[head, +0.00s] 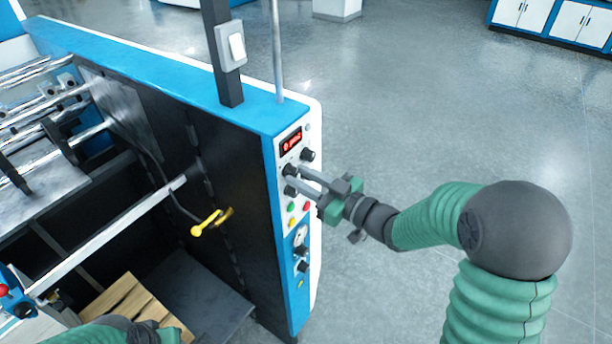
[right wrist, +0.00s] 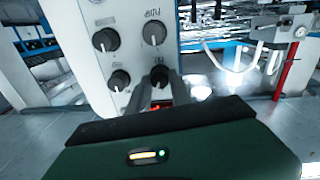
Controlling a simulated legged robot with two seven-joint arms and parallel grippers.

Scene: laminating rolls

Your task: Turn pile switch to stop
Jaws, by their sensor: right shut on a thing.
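The blue and white machine's control panel (head: 293,215) stands mid-view, with a red lit display (head: 291,141) at its top and dark knobs below. My right gripper (head: 296,178) reaches in from the right, its fingers at the knobs under the display. In the right wrist view, the fingers (right wrist: 157,90) are shut on a dark knob (right wrist: 158,74), partly hidden by them. I cannot read its label, so I cannot tell whether it is the pile switch. Part of my left arm shows at the bottom left; its gripper is not visible.
Other knobs (right wrist: 105,40) sit close to the held one. Green (head: 291,207) and red (head: 306,206) buttons are just below the gripper. A dark post with a white switch box (head: 231,45) rises from the machine top. The grey floor (head: 430,110) at right is clear.

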